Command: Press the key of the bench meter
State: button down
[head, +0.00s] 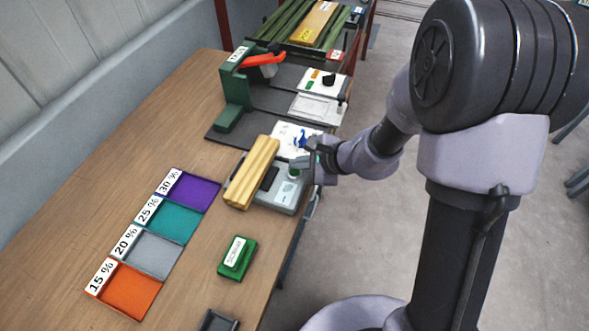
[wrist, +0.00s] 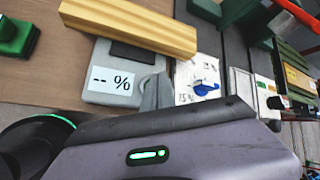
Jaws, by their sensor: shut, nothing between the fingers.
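The bench meter is a flat grey box (head: 282,199) near the right edge of the wooden table. A yellowish wooden block (head: 251,172) lies across its left part. A round green key (head: 294,173) shows on the meter's top in the head view. In the wrist view the meter (wrist: 122,97) has a label or display (wrist: 111,78) reading "-- %". My gripper (head: 303,162) is shut and empty, right by the key at the meter's far right side.
Purple, teal, grey and orange trays (head: 126,291) marked 30, 25, 20 and 15 % line the table. A green block (head: 237,257) lies nearer. A picture sheet (head: 289,139) and a green stand with an orange lever (head: 263,60) are beyond the meter.

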aim_at(298, 172)
jog(key=shift+f+b, duration=0.45)
jog(key=shift+b, duration=0.2)
dwell(0.3)
jog(key=shift+r+p, duration=0.6)
jog(key=shift+r, duration=0.3)
notch_tip(298, 172, up, 5)
jog(key=p, duration=0.3)
jog(key=shift+r+p, duration=0.1)
jog(key=shift+p, duration=0.25)
dwell(0.3)
